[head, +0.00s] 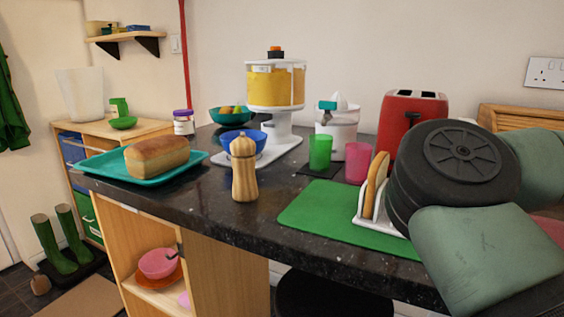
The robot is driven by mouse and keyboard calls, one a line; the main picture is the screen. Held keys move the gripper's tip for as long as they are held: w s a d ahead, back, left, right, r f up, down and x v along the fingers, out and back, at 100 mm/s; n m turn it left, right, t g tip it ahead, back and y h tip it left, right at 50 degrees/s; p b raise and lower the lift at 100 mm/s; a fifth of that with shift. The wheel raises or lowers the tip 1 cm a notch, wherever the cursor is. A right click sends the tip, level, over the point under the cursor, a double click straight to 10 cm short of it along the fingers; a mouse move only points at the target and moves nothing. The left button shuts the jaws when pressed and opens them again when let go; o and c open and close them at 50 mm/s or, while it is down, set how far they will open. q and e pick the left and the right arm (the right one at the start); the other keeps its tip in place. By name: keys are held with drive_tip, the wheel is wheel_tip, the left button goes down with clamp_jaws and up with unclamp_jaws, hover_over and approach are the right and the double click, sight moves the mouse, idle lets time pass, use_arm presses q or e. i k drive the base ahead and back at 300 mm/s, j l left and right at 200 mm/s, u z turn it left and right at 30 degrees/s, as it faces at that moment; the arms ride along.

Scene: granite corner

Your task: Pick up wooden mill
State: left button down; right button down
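The wooden mill (244,170) stands upright on the dark granite worktop (180,207), near its front edge. It is pale wood with a rounded, knobbed top. A blue bowl (257,140) is just behind it, and the mill overlaps part of the bowl in the picture. My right arm fills the right side of the head view, in front of the worktop, but its gripper is out of the picture. My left arm and gripper do not show. Nothing touches the mill from the front.
A teal tray (98,165) with a loaf (157,156) is left of the mill. A green mat (318,208) with a toast rack (373,205) lies to its right. Behind are a cereal dispenser (276,88), green cup (320,152), pink cup (357,163) and red toaster (408,112).

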sight(245, 189)
drive_tip(key=k+j, duration=0.65)
drive_tip(key=k, duration=0.15)
